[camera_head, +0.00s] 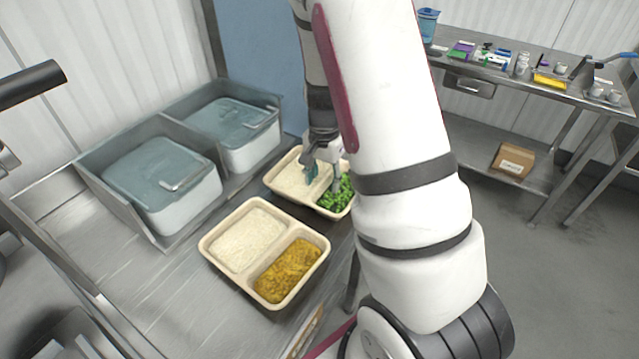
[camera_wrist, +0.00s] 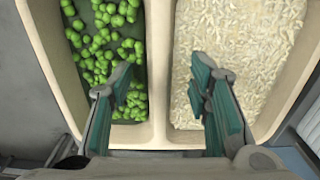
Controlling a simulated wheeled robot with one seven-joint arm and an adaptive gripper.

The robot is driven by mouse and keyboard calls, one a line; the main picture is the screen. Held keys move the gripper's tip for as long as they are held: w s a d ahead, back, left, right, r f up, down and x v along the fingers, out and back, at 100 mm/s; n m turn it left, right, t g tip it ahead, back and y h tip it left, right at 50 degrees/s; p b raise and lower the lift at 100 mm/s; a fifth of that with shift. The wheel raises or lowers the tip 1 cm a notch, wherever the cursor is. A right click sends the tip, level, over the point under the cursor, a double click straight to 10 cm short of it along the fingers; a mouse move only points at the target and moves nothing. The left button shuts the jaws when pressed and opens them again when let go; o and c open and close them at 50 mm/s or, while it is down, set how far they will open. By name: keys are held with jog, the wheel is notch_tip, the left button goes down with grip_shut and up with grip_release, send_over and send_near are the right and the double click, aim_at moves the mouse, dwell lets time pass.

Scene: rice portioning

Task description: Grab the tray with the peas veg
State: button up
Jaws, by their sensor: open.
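The tray with peas (camera_head: 283,187) is a beige two-compartment tray on the steel counter, partly hidden behind my arm. It holds white rice (camera_head: 296,178) on the left and green peas (camera_head: 338,194) on the right in the head view. In the wrist view the peas (camera_wrist: 100,40) are on the left, the rice (camera_wrist: 235,50) on the right, with the divider (camera_wrist: 158,70) between them. My gripper (camera_wrist: 163,85) is open over the tray, one finger over each compartment and the divider between the fingers. Whether the fingers touch the tray I cannot tell.
A second beige tray (camera_head: 207,246) with rice and yellow food sits nearer on the counter. Two lidded containers (camera_head: 160,180) stand in metal bins to the left. A side table (camera_head: 560,85) with small items is at the back right.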

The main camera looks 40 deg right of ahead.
grip_shut()
